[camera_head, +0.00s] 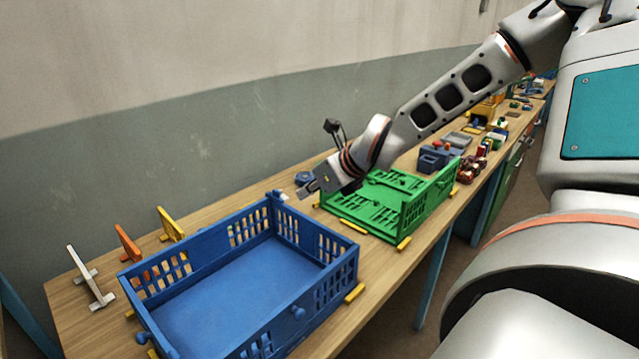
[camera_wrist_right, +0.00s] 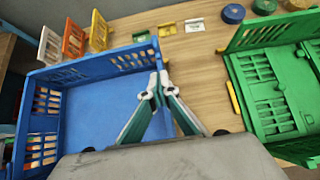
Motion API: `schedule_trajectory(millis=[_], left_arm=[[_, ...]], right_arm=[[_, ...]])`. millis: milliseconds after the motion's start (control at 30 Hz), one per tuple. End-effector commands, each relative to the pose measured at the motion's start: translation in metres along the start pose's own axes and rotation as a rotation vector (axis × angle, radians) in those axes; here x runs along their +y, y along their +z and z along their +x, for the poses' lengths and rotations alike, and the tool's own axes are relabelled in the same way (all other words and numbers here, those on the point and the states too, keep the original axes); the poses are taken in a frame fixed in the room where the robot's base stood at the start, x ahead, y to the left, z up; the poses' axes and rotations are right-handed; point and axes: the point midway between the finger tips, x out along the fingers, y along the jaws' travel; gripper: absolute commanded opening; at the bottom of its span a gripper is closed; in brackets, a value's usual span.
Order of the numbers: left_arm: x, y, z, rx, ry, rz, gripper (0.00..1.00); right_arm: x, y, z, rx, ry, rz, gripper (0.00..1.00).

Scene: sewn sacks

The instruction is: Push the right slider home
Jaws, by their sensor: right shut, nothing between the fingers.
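The blue crate (camera_head: 172,243) stands open on the bench, and it also shows in the wrist view (camera_wrist_right: 45,128). A round blue knob (camera_head: 298,312) sticks out from its near right wall and another knob (camera_head: 141,337) shows at its left end. I cannot tell which part is the right slider. My right gripper (camera_head: 304,190) is small and partly hidden by its own wrist in the head view, beyond the crate's far right corner. In the wrist view its fingers (camera_wrist_right: 159,80) are shut and empty, seen against the crate's right wall; contact cannot be told. My left gripper is not in view.
A green crate (camera_head: 429,213) with panels folded inside stands just right of the blue one. White (camera_head: 89,274), orange (camera_head: 127,245) and yellow (camera_head: 170,224) upright pieces stand behind the blue crate. Several small parts lie farther along the bench. A narrow wood strip is clear between the crates.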

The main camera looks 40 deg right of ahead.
Motion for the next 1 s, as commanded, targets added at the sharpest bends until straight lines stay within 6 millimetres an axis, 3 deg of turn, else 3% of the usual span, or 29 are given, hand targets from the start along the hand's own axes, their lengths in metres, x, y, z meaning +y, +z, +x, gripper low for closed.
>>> schedule_trajectory(millis=[200, 400, 1000], left_arm=[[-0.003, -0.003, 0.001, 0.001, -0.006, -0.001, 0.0], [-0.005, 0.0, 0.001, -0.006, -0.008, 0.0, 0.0], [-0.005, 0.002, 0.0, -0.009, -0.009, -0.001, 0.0]], right_arm=[[0.0, 0.001, -0.032, -0.002, -0.002, 0.0, 0.0], [0.0, 0.001, -0.05, -0.002, 0.0, -0.001, 0.0], [0.0, 0.0, -0.054, 0.0, 0.0, 0.001, 0.0]])
